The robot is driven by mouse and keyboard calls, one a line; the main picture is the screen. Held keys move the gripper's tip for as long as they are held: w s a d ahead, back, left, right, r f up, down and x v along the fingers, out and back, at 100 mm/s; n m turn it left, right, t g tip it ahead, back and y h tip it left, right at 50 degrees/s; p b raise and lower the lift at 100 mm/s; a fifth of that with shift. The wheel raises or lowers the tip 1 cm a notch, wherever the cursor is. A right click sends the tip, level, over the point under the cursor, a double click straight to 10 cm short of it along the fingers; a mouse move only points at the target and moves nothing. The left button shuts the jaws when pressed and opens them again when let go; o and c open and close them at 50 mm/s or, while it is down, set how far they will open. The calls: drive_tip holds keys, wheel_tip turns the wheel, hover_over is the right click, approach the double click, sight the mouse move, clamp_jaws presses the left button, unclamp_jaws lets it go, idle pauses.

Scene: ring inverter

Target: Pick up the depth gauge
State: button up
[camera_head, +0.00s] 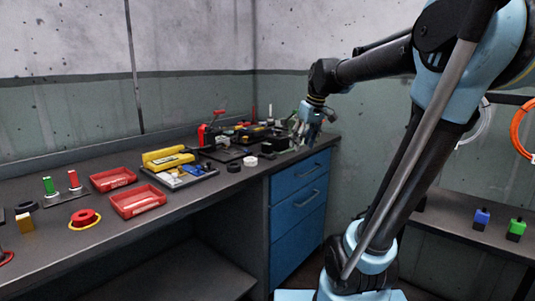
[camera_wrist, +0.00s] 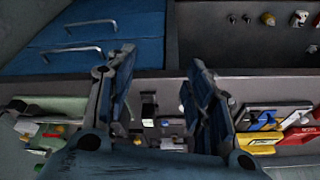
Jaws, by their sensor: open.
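My gripper (camera_head: 303,132) is above the far right end of the dark workbench (camera_head: 175,215), close to the corner. In the wrist view, its two blue-grey fingers (camera_wrist: 162,70) are wide apart with nothing held between them. Small dark and metallic items (camera_wrist: 148,108) lie on the bench, seen between and below the fingers. I cannot tell for sure which of them is the depth gauge. Part of the bench is hidden behind the fingers and palm.
Blue drawers (camera_head: 300,188) are under the bench end. A tray with a yellow case (camera_head: 168,158), red trays (camera_head: 138,200) and a black tray (camera_head: 222,153) crowd the bench. Black and white round pieces (camera_head: 250,161) lie near its front edge. A wall closes the back.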

drive_tip(key=w+a+r+n+y, duration=0.1)
drive_tip(key=w+a+r+n, duration=0.1)
drive_tip(key=w+a+r, duration=0.3)
drive_tip(key=w+a+r+n, duration=0.1)
drive_tip(key=w+a+r, duration=0.15)
drive_tip(key=w, duration=0.55)
approach(268, 145)
drive_tip(key=x, duration=0.6)
drive_tip(key=shift+w+f, duration=0.25)
drive_tip(key=shift+f, duration=0.15)
drive_tip(key=shift+x, duration=2.55)
drive_tip(key=shift+a+r, duration=0.1)
clamp_jaws()
